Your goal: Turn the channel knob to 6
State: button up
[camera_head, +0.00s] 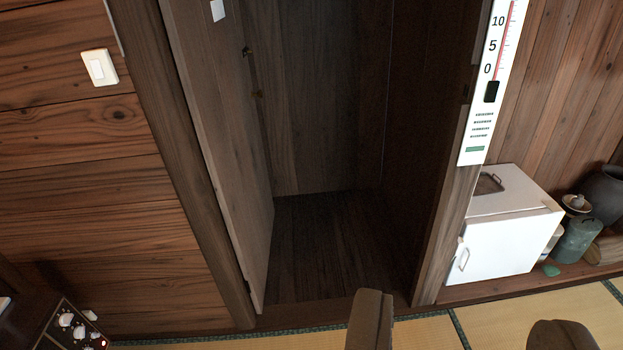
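A dark device (57,339) with several pale knobs (66,320) and a small red light is cut off at the lower left corner. I cannot tell which knob is the channel knob, and no number markings can be read. My gripper (464,308) shows at the bottom edge as two brown fingers set wide apart. It is open, with nothing between the fingers. It is well to the right of the device and apart from it.
An open doorway with a wooden door (222,130) leads into a dark closet ahead. A white box (500,245), jars (580,238) and a thermometer (490,90) are at the right. A light switch (99,67) is on the left wall. Tatami (420,334) lies in front.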

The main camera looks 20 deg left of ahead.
aim_at(65, 321)
jog(key=u, duration=0.5)
jog(key=i, duration=1.15)
jog(key=u, duration=1.1)
jog(key=i, duration=0.65)
jog(key=u, duration=0.35)
